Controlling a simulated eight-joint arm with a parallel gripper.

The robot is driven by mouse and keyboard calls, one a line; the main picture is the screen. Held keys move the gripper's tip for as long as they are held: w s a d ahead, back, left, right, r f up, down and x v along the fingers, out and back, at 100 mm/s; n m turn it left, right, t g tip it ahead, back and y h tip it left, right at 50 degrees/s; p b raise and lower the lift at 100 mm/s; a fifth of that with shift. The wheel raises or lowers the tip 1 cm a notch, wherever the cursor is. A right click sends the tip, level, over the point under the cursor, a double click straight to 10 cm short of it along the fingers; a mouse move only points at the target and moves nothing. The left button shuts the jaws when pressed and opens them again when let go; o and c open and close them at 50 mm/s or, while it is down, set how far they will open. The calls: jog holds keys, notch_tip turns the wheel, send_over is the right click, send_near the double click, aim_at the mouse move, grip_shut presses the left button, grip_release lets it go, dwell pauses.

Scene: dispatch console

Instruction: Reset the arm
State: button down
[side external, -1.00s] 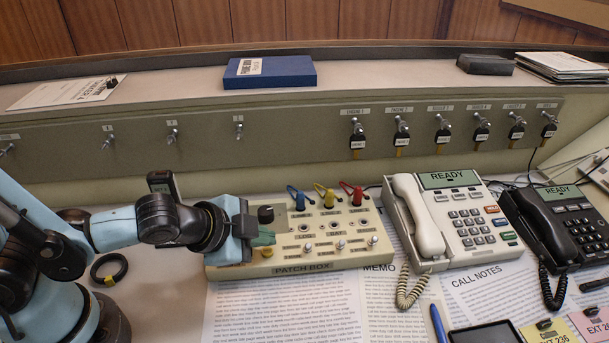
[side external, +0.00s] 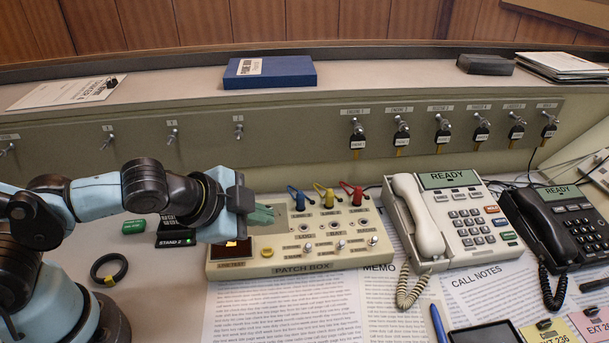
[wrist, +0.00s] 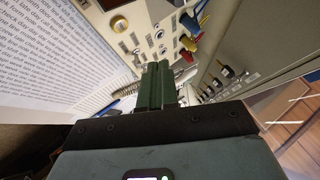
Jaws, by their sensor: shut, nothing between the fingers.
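My gripper (side external: 262,215) is in the side external view, over the left end of the patch box (side external: 330,267). Its green fingers are shut together and hold nothing; they also show in the wrist view (wrist: 156,82). The fingertips point right, near the blue plug (side external: 298,203). The yellow plug (side external: 326,200) and the red plug (side external: 355,196) stand beside it on the box. I cannot tell whether the fingers touch the box.
A white phone (side external: 455,222) and a black phone (side external: 555,228) stand right of the box. Behind, a panel (side external: 290,140) carries several keys. Printed sheets (side external: 280,315) lie in front.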

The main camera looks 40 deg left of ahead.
jog(key=shift+a, duration=0.1)
dwell(0.3)
jog(key=s+a+r+n+g+y, duration=0.1)
jog(key=a+r+n+g, duration=0.1)
jog(key=a+n, duration=0.8)
jog(key=shift+a+r+n, duration=0.4)
jog(key=shift+a+r, duration=0.15)
jog(key=shift+r, duration=0.15)
dwell(1.2)
jog(key=m+t+h, duration=0.1)
jog(key=m+t, duration=0.1)
jog(key=m, duration=0.9)
send_over(263, 254)
jog(key=shift+f, duration=4.4)
